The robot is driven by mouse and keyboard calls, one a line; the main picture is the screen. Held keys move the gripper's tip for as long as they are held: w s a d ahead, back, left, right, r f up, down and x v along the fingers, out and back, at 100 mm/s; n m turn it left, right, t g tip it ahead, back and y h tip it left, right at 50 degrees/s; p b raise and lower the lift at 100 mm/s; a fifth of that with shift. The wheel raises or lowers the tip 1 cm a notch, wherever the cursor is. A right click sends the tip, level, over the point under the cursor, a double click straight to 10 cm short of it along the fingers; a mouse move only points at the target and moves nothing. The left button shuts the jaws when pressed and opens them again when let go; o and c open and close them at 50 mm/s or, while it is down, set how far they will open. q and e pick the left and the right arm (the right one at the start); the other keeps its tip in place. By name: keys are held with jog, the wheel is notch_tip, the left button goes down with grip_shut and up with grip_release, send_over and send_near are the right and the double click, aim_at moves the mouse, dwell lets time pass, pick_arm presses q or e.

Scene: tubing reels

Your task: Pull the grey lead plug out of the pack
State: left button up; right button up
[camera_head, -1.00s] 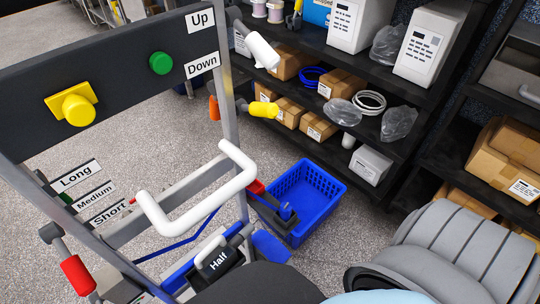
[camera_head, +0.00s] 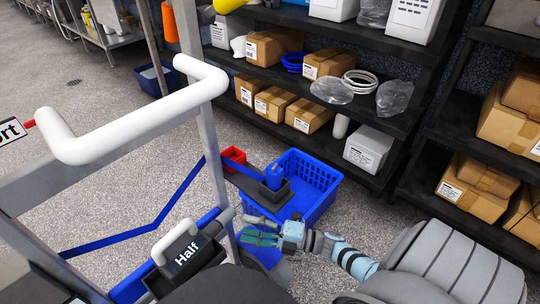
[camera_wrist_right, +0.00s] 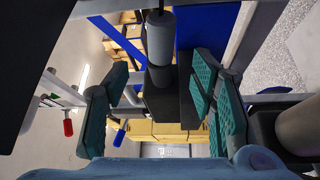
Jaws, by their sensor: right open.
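In the right wrist view a grey cylindrical plug (camera_wrist_right: 160,38) with a dark lead at its top meets a black block (camera_wrist_right: 158,97). In the head view a black pack labelled "Half" (camera_head: 187,254), with a white handle, stands at the lower left. A small grey cylinder (camera_head: 225,215) at its right may be the plug. My right gripper (camera_head: 262,239) is to the right of the pack, fingers pointing left. In the wrist view its teal fingers (camera_wrist_right: 163,105) are wide apart, with the black block between them and the plug above. My left gripper is out of view.
A white bent handle (camera_head: 130,125) and grey frame post (camera_head: 211,150) rise close by on the left. A blue basket (camera_head: 318,188) stands on the floor behind my right gripper. A shelf of boxes (camera_head: 275,46) is farther back.

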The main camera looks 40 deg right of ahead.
aim_at(223, 221)
jog(key=b+x, duration=0.1)
jog(key=x, duration=0.7)
jog(key=shift+w+a, duration=0.1)
jog(key=shift+w, duration=0.05)
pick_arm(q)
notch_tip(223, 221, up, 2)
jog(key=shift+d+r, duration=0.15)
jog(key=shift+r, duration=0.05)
pick_arm(e)
grip_shut()
jog(key=c, duration=0.9)
grip_release()
jog(key=c, duration=0.3)
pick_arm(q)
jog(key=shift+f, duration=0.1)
pick_arm(e)
grip_shut()
